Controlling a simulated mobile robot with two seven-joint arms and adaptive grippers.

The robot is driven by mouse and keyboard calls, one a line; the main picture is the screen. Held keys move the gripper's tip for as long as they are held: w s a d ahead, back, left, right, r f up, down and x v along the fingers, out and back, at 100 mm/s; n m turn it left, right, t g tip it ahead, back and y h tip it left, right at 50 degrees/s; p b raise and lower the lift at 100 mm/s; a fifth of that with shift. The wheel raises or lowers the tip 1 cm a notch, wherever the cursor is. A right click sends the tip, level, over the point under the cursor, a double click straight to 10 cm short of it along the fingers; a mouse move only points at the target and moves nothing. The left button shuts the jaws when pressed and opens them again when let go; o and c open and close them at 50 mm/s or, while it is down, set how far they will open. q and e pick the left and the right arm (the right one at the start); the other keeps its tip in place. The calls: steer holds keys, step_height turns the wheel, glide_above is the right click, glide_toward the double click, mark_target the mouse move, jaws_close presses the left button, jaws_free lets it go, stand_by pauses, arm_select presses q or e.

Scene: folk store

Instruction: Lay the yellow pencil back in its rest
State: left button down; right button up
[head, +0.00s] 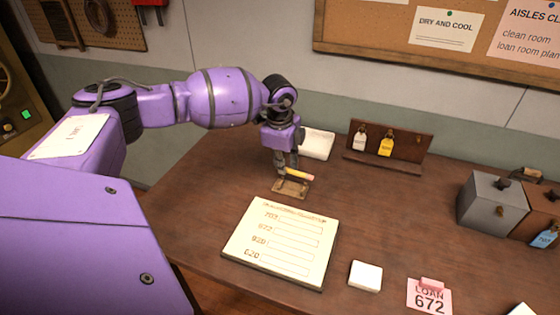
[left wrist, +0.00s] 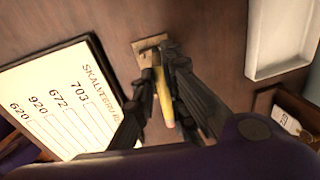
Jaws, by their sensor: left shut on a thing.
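The yellow pencil (head: 301,175) is held between the fingers of my left gripper (head: 287,170), with its pinkish end pointing right. The small tan wooden rest (head: 291,189) is on the table directly under the gripper. The pencil appears at or just above the rest; I cannot tell whether they touch. In the left wrist view the fingers close around the pencil (left wrist: 164,97), and the rest (left wrist: 147,47) shows at its far end. The fingers hide part of the pencil and the rest. My right gripper is not in view.
A cream board with numbered lines (head: 281,243) lies in front of the rest. A white tray (head: 317,144) is behind it. A wooden tag rack (head: 410,151) stands at the back; a grey box (head: 490,205) is at right. The table between is clear.

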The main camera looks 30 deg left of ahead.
arm_select(q)
steer(key=shift+a+f+n, duration=0.15)
steer(key=shift+a+n, duration=0.05)
steer(key=shift+n, duration=0.1)
steer(key=shift+f+b, duration=0.4)
steer(key=shift+f, duration=0.65)
steer(key=shift+f+b, duration=0.3)
steer(key=shift+f, duration=0.85)
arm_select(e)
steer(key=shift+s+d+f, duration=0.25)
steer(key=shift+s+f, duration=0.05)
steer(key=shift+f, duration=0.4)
arm_select(q)
steer(key=c, duration=1.7)
jaws_free()
steer(key=shift+f, duration=0.1)
